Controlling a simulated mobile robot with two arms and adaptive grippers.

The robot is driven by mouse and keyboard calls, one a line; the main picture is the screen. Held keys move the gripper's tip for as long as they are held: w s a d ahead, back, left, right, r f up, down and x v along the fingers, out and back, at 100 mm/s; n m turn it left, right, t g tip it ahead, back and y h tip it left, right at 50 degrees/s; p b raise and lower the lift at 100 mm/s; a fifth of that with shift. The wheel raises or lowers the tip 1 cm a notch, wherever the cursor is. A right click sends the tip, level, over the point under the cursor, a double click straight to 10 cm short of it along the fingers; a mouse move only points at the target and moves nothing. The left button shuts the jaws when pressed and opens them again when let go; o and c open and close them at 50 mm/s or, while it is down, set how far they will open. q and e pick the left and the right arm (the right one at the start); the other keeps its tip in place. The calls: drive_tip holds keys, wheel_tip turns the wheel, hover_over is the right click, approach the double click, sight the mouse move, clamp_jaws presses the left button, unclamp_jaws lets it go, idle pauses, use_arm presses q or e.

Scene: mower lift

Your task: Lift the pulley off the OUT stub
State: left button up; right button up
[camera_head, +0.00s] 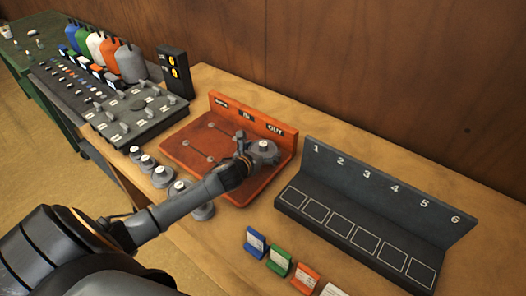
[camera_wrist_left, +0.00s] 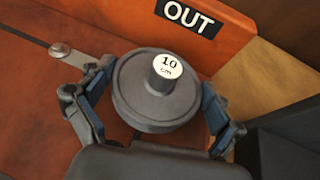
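The pulley (camera_wrist_left: 155,105) is a dark grey disc with a hub marked "10 cm". It sits at the OUT label (camera_wrist_left: 189,16) of the red-orange board; the OUT stub is hidden beneath it. In the head view the pulley (camera_head: 263,150) is at the board's right end. My left gripper (camera_wrist_left: 158,95) has a finger on each side of the pulley, with the pads against its rim. I cannot tell whether the pulley is raised from its seat. My right gripper is not in view.
The red-orange board (camera_head: 185,147) carries several small pins. A black numbered rack (camera_head: 365,205) with outlined squares stands close to its right. Several grey pulleys (camera_head: 162,178) stand along the board's left. Coloured cards (camera_head: 279,262) stand in front. A grey control panel (camera_head: 130,113) lies at left.

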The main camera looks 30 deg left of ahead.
use_arm(q)
drive_tip(key=c, duration=0.4)
drive_tip(key=shift+r, duration=0.1)
drive_tip(key=shift+c, duration=0.2)
drive_tip(key=shift+r, duration=0.6)
drive_tip(key=s+a+r, duration=0.2)
drive_tip(key=s+r, duration=0.9)
drive_tip(key=s, duration=0.2)
drive_tip(key=shift+s+a+r+b, duration=0.3)
drive_tip(key=shift+a+b, duration=0.05)
drive_tip(key=shift+b, duration=0.05)
